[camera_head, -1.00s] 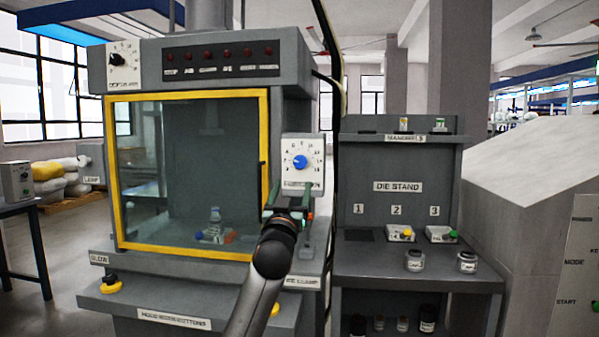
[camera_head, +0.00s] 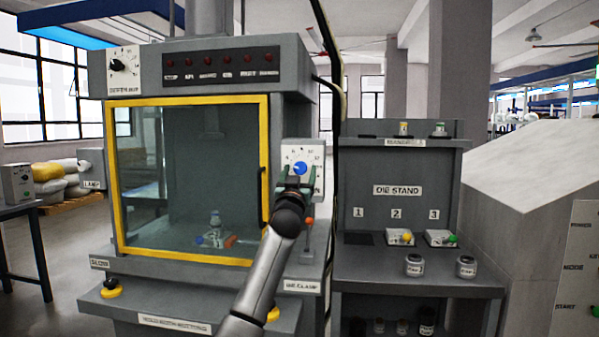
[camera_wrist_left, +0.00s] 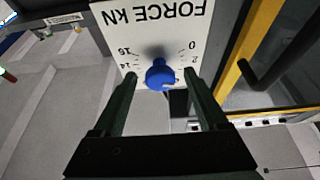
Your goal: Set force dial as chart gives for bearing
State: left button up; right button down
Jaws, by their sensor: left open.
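The force dial is a blue knob (camera_head: 300,168) on a white scale plate (camera_head: 318,152) to the right of the press window. In the left wrist view the knob (camera_wrist_left: 160,75) sits on the plate lettered FORCE kN (camera_wrist_left: 148,18), seen upside down, with 0, 2, 14 and 16 readable. My left gripper (camera_head: 297,183) is open at the dial. In the wrist view its fingers (camera_wrist_left: 161,80) lie on either side of the knob, with gaps visible. The knob's pointer setting cannot be read. I cannot make out a chart or identify a bearing. My right gripper is not in view.
The press has a yellow-framed glass window (camera_head: 187,97) with small parts behind it. Another dial (camera_head: 118,65) is at its top left. A die stand (camera_head: 397,208) to the right holds yellow and green-knobbed dies.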

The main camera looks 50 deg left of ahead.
pick_arm(q)
grip_shut()
dwell(0.7)
